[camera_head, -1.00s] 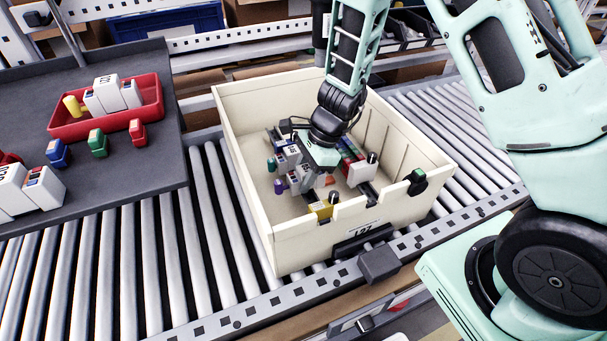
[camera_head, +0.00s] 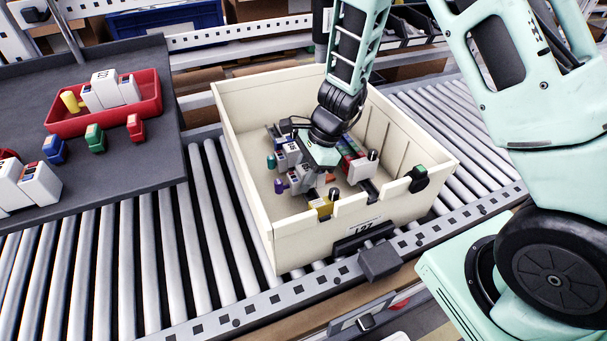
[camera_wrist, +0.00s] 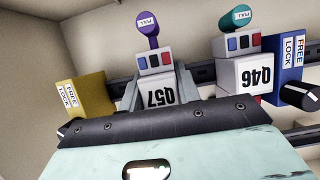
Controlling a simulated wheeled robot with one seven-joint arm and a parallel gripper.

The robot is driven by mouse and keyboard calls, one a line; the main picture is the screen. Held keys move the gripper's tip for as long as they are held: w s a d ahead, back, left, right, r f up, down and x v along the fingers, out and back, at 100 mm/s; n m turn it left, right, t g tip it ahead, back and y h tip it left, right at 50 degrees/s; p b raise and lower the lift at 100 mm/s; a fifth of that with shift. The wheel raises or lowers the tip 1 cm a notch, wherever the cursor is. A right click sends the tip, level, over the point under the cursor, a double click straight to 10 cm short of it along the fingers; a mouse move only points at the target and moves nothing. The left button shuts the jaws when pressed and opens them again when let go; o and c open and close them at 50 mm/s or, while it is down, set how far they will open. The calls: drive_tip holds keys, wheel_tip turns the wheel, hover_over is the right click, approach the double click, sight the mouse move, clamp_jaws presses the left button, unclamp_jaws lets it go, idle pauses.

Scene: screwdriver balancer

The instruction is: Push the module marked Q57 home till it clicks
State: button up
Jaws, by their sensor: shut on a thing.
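The module marked Q57 (camera_wrist: 158,93) is a white block with a red-and-blue top face and a purple knob labelled PULL (camera_wrist: 147,24). It stands in a row on a dark rail inside the cream bin (camera_head: 247,180). My gripper (camera_wrist: 155,84) is shut on it, with a grey finger on each side. In the head view my gripper (camera_head: 316,168) reaches down into the bin and partly hides the modules. The head view also shows the purple knob (camera_head: 280,186). I cannot tell whether Q57 is fully seated.
Module Q46 (camera_wrist: 242,76), with a teal knob, stands to the right. A yellow FREE/LOCK block (camera_wrist: 84,97) is left of Q57; a blue one (camera_wrist: 290,58) is beyond Q46. The bin sits on a roller conveyor (camera_head: 205,235). A red tray (camera_head: 75,121) holds other modules.

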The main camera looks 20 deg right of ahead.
drive_tip(key=shift+f+b, duration=0.3)
drive_tip(key=shift+f, duration=0.05)
idle(1.1)
drive_tip(key=o, duration=1.2)
drive_tip(key=shift+c, duration=0.2)
drive_tip(key=shift+r, duration=0.1)
drive_tip(key=p+v, duration=0.2)
drive_tip(key=v, duration=1.5)
drive_tip(key=shift+d+r, duration=0.1)
drive_tip(key=shift+r, duration=0.1)
wheel_tip(320, 180, up, 12)
drive_tip(key=p, duration=1.1)
drive_tip(key=shift+p, duration=0.35)
